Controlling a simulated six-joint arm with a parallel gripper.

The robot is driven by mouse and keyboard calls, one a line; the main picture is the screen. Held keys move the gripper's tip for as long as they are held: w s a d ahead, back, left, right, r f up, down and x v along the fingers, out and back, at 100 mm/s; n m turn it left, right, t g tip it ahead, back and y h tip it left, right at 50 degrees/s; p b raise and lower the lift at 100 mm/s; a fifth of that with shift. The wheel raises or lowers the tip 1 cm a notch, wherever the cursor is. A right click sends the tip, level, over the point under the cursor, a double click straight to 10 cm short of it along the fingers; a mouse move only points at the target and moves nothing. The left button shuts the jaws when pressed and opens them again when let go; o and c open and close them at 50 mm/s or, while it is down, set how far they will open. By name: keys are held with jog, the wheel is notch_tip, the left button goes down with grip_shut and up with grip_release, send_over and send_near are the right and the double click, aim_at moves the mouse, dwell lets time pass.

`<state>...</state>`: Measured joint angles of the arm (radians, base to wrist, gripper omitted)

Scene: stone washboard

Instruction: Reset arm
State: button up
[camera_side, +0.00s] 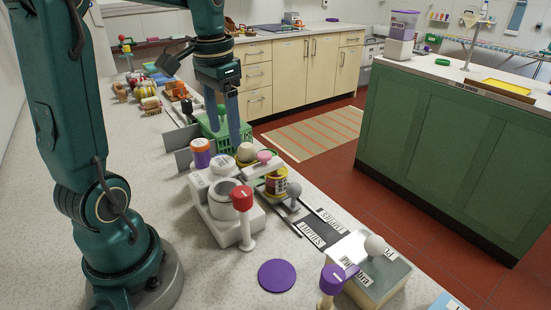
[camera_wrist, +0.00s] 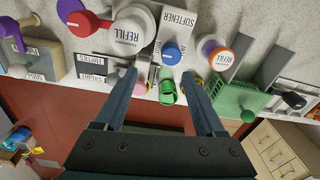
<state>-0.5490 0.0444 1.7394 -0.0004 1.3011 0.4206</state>
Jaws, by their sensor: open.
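My gripper (camera_side: 226,140) hangs over the counter with its two long fingers pointing down, in front of or beside the green basket (camera_side: 203,128). In the wrist view my gripper (camera_wrist: 159,76) is open, its fingers wide apart. A green cylinder (camera_wrist: 167,92) and a blue knob (camera_wrist: 170,53) show between the fingers. I see no contact with them, and nothing looks held. The green basket also shows right of the fingers in the wrist view (camera_wrist: 238,99).
A white dispenser (camera_side: 221,207) and a red-topped post (camera_side: 242,199) stand nearer the side camera. A purple disc (camera_side: 277,275) lies on the counter, with a purple-knobbed post (camera_side: 333,279) beside it. A green island (camera_side: 440,150) stands across the red floor.

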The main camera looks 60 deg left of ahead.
jog(key=s+d+f+m+t, duration=0.1)
jog(key=s+d+t, duration=0.4)
jog(key=d, duration=0.8)
jog(key=shift+s, duration=0.85)
